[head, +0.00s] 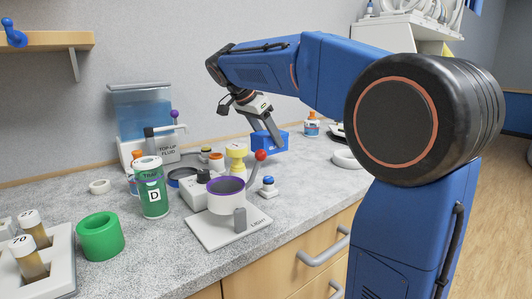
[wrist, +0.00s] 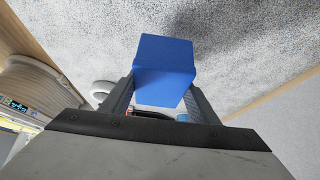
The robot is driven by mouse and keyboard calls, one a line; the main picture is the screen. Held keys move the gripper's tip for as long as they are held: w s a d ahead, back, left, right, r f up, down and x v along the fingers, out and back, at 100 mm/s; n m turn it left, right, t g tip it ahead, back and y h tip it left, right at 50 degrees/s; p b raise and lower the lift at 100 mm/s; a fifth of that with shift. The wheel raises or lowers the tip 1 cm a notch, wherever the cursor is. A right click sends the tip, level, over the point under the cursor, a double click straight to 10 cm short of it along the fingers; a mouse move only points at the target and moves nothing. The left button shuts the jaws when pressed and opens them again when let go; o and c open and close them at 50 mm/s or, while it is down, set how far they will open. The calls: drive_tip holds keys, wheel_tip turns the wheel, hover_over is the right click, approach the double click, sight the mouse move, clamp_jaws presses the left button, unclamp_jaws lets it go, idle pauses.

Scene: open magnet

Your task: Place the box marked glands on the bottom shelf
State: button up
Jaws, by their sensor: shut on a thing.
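My gripper (head: 268,132) is shut on a small blue box (head: 271,142) and holds it over the back of the counter, beyond the red-knobbed lever. In the wrist view the blue box (wrist: 165,72) sits between the two fingers, and its visible faces are plain. Any lettering on it is too small to read in the head view. A wooden wall shelf (head: 45,40) is at the upper left, and white shelving (head: 410,32) stands at the upper right. I cannot tell which shelf is the bottom one.
A white ring (head: 347,160) lies near my arm.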

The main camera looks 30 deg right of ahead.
sight(269, 151)
drive_tip(key=shift+f, duration=2.4)
drive_tip(key=shift+f, duration=0.1)
drive_tip(key=o, duration=1.2)
drive_tip(key=shift+c, duration=0.2)
